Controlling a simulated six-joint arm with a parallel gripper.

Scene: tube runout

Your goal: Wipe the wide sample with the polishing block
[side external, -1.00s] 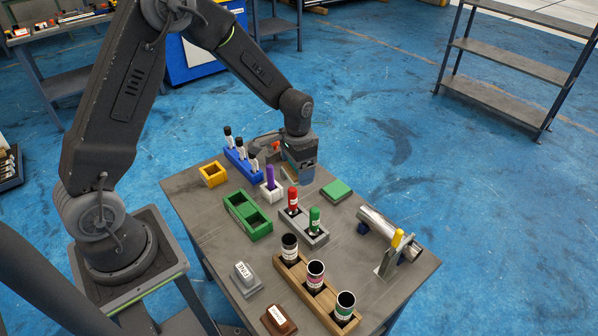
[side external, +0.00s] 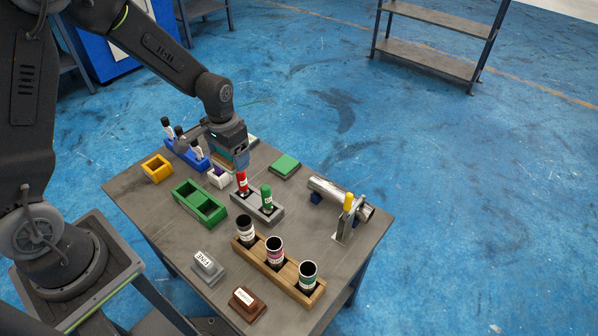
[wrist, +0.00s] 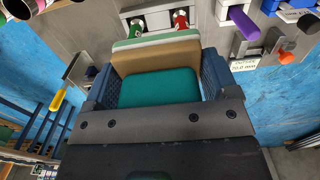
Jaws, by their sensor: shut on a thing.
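My gripper (side external: 236,163) is over the back left of the table, beyond the red marker. In the wrist view its fingers (wrist: 157,88) are shut on a tan block (wrist: 160,57) with a teal face (wrist: 158,90). A pale green and white edge shows just beyond the block; I cannot tell whether it belongs to it. The block's underside and any contact below it are hidden. No visible label names the polishing block or the wide sample. A flat green square (side external: 285,167) lies on the table right of my gripper.
A red marker (side external: 242,184) and green marker (side external: 266,195) stand in a grey holder near my gripper. A silver tube (side external: 330,191) lies at right. Black cups (side external: 274,248) stand in a wooden rack. A grey block marked FINE (side external: 206,265) and brown block (side external: 246,303) sit in front.

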